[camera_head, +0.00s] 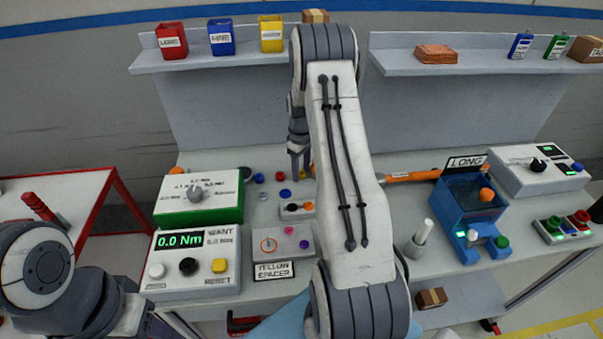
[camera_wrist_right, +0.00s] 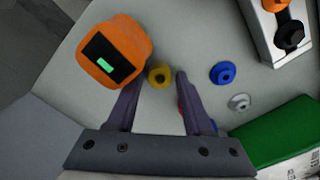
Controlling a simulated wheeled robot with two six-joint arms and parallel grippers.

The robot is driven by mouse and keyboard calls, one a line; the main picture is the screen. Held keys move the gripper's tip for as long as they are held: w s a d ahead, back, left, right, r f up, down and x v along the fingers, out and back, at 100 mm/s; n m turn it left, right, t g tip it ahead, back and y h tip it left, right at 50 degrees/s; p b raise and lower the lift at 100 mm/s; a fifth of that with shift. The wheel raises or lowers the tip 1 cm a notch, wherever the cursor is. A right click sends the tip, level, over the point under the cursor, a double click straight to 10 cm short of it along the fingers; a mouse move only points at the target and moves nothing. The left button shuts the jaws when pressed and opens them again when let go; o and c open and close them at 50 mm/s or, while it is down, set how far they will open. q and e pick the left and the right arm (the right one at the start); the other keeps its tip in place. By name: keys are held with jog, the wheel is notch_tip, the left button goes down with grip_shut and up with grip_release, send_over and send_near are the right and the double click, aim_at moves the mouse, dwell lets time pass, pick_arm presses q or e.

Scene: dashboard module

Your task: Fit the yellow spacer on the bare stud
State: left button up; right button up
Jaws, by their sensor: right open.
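The yellow spacer (camera_wrist_right: 160,75) lies on the grey bench top and also shows in the head view (camera_head: 302,174). My right gripper (camera_wrist_right: 158,79) is open above it, and the spacer appears between its fingertips. Whether they are down at its height I cannot tell. In the head view the right gripper (camera_head: 299,160) is at the back of the bench. The bare stud (camera_head: 268,246), ringed in orange, stands on a grey block (camera_head: 285,254) behind the YELLOW SPACER sign (camera_head: 273,270). My left arm shows at lower left; its gripper is out of view.
An orange tool with a small screen (camera_wrist_right: 115,50) lies close beside the left finger. A blue spacer (camera_wrist_right: 223,73) and a grey one (camera_wrist_right: 239,102) lie to the right; a red one is partly hidden behind the right finger. A green box (camera_wrist_right: 280,140) is at lower right.

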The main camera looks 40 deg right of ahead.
jog(key=shift+c, duration=0.3)
grip_shut()
